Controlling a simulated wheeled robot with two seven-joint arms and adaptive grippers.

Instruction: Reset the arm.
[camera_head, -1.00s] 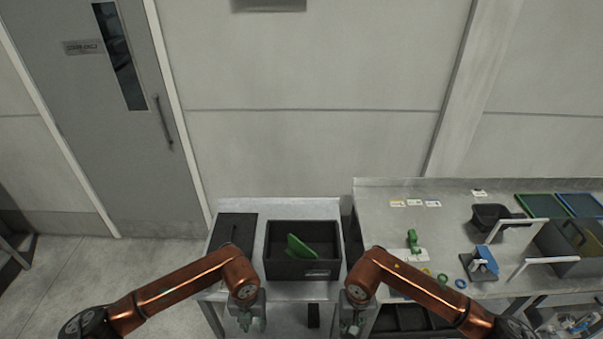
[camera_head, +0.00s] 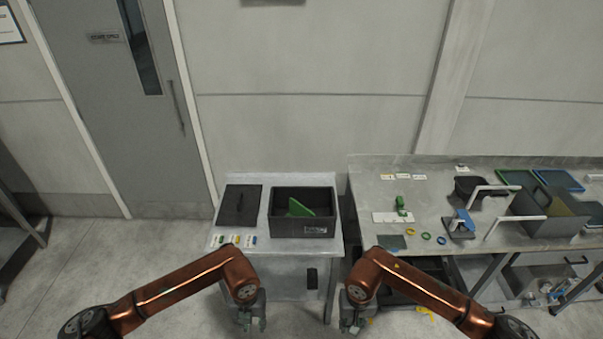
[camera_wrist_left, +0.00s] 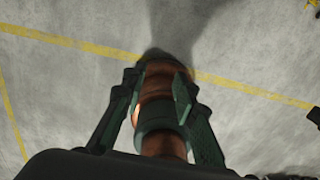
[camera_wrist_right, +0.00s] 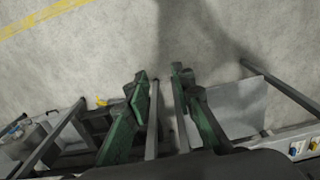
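Both of my arms are bent in the head view, hanging at the lower edge in front of the tables. My left gripper (camera_head: 252,322) points down. In the left wrist view its two fingers (camera_wrist_left: 158,85) are apart, with floor and a copper-coloured arm part of mine behind them and nothing held. My right gripper (camera_head: 350,324) also points down. In the right wrist view its fingers (camera_wrist_right: 160,82) are apart and empty, with floor and table frame behind them. Neither gripper visibly touches anything.
A small table holds a black bin (camera_head: 303,230) with a green piece inside and a dark flat lid (camera_head: 239,205). A longer bench (camera_head: 372,180) at right carries coloured rings, a green part, a blue part and trays. A door (camera_head: 130,120) stands left. Floor at left is clear.

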